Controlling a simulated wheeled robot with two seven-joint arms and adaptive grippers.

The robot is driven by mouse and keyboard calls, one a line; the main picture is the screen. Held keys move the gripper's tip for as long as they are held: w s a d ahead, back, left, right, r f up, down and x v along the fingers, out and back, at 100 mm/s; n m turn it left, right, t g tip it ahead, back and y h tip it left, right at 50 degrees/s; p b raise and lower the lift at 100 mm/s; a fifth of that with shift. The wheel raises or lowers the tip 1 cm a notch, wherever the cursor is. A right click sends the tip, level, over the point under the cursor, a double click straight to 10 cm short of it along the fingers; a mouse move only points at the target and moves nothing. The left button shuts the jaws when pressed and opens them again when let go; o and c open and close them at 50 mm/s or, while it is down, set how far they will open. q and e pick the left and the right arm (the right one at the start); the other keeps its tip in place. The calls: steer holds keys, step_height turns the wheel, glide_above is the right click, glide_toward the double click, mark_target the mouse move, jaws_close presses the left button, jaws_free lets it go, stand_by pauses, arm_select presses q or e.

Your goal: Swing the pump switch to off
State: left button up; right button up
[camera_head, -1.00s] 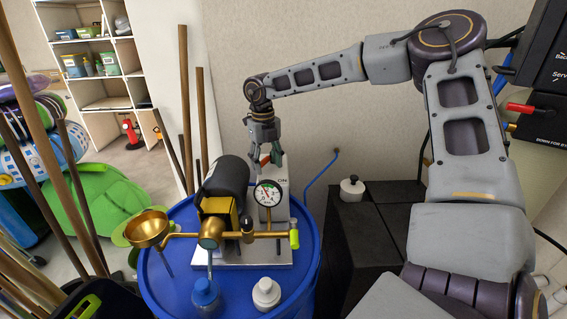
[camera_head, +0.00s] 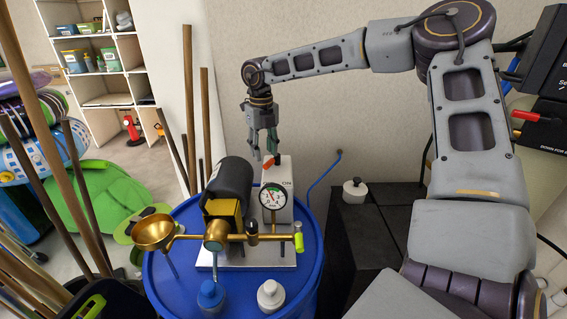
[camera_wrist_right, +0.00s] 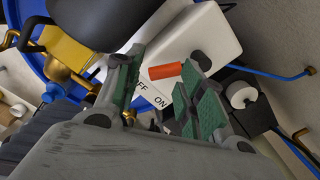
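The pump unit stands on a metal plate on the blue barrel. Its white switch box (camera_head: 284,178) has a round gauge (camera_head: 273,196) in front and an ON mark at its right. My right gripper (camera_head: 262,152) points down just above the box's left side. In the wrist view its green-padded fingers (camera_wrist_right: 160,98) are apart, with nothing gripped between them. My left gripper is out of view.
A dark motor cylinder (camera_head: 230,181) and a brass funnel (camera_head: 153,232) sit left of the switch box. The blue barrel (camera_head: 165,285) carries blue and white caps. A black box (camera_head: 350,235) with a white knob stands right. Wooden poles (camera_head: 205,110) lean behind.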

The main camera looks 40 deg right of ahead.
steer(key=shift+s+d+r, duration=0.15)
steer(key=shift+d+r, duration=0.1)
steer(key=shift+r, duration=0.3)
steer(key=shift+s+d+r+p, duration=0.1)
steer(key=shift+s+r+p, duration=0.15)
steer(key=shift+r+p, duration=0.25)
steer(key=shift+r, duration=0.2)
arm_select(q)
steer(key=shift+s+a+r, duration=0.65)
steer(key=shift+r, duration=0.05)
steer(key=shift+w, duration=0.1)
